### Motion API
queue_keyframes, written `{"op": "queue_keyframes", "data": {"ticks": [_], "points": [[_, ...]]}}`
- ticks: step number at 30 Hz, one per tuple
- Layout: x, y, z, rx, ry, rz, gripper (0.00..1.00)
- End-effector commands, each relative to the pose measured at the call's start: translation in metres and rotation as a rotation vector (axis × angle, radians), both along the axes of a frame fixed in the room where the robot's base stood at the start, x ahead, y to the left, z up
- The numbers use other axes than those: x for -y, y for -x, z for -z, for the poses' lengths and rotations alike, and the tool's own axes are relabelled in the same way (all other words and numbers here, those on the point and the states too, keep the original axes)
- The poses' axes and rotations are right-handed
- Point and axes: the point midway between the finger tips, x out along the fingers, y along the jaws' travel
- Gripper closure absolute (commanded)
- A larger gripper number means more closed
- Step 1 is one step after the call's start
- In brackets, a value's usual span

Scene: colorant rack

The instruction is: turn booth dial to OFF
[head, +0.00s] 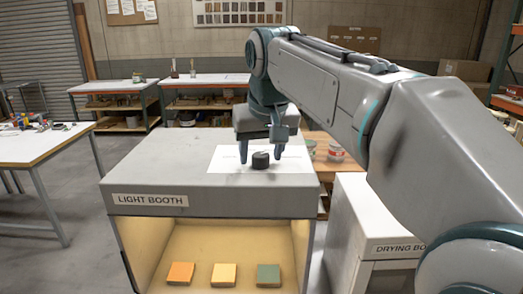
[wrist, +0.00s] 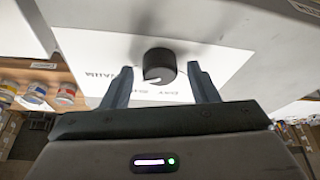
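The booth dial (head: 260,160) is a black round knob on a white label plate (head: 225,158) on top of the grey light booth (head: 155,165). The dial also shows in the wrist view (wrist: 159,65), with printed words partly readable around it. My gripper (head: 262,150) points down over the dial. In the wrist view my gripper (wrist: 160,80) is open, one finger on each side of the dial, with gaps between fingers and knob. No OFF marking is readable. A white indicator mark shows on the knob's face.
Orange, yellow and green blocks (head: 224,274) lie inside the lit booth. A drying box (head: 350,225) stands close at the right. Paint cans (head: 336,150) stand behind it. A white table (head: 45,140) is at the left, with open floor between.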

Motion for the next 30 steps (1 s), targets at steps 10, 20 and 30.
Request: {"op": "queue_keyframes", "data": {"ticks": [10,20,30], "points": [[0.0002,0.0001,-0.0003,0.0,0.0,-0.003,0.89],[0.0013,-0.0002,-0.0009,-0.001,-0.001,-0.116,0.89],[0.003,-0.0015,-0.0018,0.0,-0.001,-0.41,0.89]]}}
